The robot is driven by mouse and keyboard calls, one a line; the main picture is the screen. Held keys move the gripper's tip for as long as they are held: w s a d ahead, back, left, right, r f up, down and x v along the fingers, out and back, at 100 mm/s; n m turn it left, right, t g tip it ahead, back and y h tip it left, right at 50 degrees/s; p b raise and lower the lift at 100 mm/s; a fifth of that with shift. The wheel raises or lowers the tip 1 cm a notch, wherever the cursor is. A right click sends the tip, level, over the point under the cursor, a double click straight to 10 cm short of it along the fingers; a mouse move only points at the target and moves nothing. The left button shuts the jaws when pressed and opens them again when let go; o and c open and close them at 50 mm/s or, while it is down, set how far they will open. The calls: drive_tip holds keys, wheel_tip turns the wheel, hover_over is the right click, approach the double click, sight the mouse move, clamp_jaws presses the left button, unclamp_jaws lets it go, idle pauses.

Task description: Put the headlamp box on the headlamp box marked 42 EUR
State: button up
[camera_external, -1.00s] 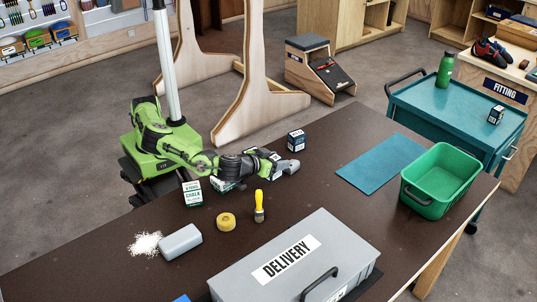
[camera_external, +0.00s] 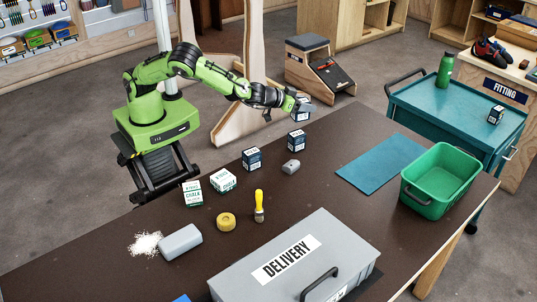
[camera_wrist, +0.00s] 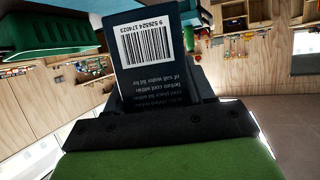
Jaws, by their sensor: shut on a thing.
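My gripper (camera_external: 303,102) is raised beyond the table's far edge in the external view and is shut on a dark navy headlamp box (camera_external: 301,116). The held box fills the jaws in the wrist view, where its face (camera_wrist: 158,45) shows a barcode and small print. Below it in the external picture, a navy and white box (camera_external: 297,140) stands on the table. A similar box (camera_external: 251,158) stands to its left and nearer the camera. Another small dark box (camera_external: 495,115) is on the teal cart. I cannot read a price on any of them.
The brown table (camera_external: 330,190) also holds a small grey block (camera_external: 290,166), two white chalk boxes (camera_external: 223,180) (camera_external: 192,193), a yellow-handled tool (camera_external: 259,205), tape (camera_external: 226,222), a blue mat (camera_external: 381,162), a green bin (camera_external: 440,181) and a grey delivery box (camera_external: 290,262).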

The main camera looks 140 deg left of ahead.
drive_tip(key=shift+s+a+r+m+t+p, duration=0.2)
drive_tip(key=shift+s+r+m+t+p, duration=0.1)
drive_tip(key=shift+s+r, duration=0.25)
drive_tip(key=shift+s+a+r+m+t+p, duration=0.25)
drive_tip(key=shift+s+r, duration=0.1)
drive_tip(key=shift+r, duration=0.3)
hover_over(301, 132)
wheel_tip(301, 132, down, 10)
drive_tip(key=shift+w+f+b, duration=0.15)
drive_tip(key=shift+b, duration=0.3)
drive_tip(key=shift+f+b, duration=0.15)
drive_tip(key=shift+b, duration=0.15)
drive_tip(key=o, duration=1.1)
